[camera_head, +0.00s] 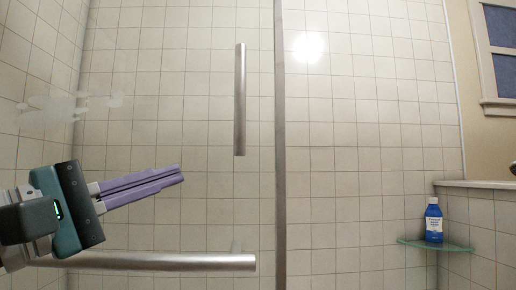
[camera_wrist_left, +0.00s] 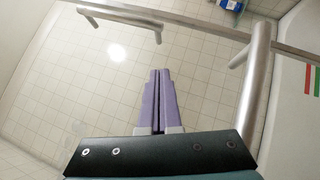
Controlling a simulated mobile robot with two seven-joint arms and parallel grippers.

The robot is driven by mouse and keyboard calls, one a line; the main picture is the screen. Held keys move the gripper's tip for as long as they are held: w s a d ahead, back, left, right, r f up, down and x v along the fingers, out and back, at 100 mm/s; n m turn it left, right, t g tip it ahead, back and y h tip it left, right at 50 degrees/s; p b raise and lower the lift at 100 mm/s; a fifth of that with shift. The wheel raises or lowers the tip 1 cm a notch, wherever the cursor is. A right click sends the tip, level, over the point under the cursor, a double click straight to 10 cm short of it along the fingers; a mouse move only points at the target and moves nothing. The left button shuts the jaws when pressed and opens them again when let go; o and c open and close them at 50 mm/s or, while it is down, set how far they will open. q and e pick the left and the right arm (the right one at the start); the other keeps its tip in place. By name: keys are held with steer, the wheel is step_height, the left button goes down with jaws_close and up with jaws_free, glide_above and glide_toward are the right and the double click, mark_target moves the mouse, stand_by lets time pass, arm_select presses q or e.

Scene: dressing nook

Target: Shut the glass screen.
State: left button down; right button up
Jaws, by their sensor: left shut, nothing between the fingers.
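The clear glass screen (camera_head: 180,120) spans the left and middle of the head view, with a faint reflection on it. A vertical metal handle (camera_head: 240,100) and a horizontal metal bar (camera_head: 190,262) show in front of the tiles. A tall metal edge strip (camera_head: 280,150) stands just right of the handle. How far the screen stands open is hard to tell. My left gripper (camera_head: 181,173) is shut and empty, its purple fingers pointing right, above the bar and lower left of the handle. In the left wrist view its fingertips (camera_wrist_left: 159,71) appear apart from the handle (camera_wrist_left: 120,15) and the bar (camera_wrist_left: 250,95).
A blue bottle (camera_head: 434,222) stands on a glass corner shelf (camera_head: 455,247) at the right. Tiled walls enclose the space. A ledge (camera_head: 485,184) and a framed window (camera_head: 499,50) are at the far right.

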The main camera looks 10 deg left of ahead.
mark_target(215, 160)
arm_select(q)
steer(key=x, duration=0.4)
steer(key=shift+r+p, duration=0.15)
steer(key=shift+p, duration=0.2)
steer(key=shift+w+d+r+p, duration=0.15)
steer(key=shift+d+r+p, duration=0.1)
steer(key=shift+d+p, duration=0.35)
steer(key=shift+w+d+r+p, duration=0.1)
steer(key=shift+d+r+p, duration=0.2)
steer(key=shift+d+p, duration=0.25)
steer(key=shift+w+d, duration=0.15)
steer(key=shift+d, duration=0.6)
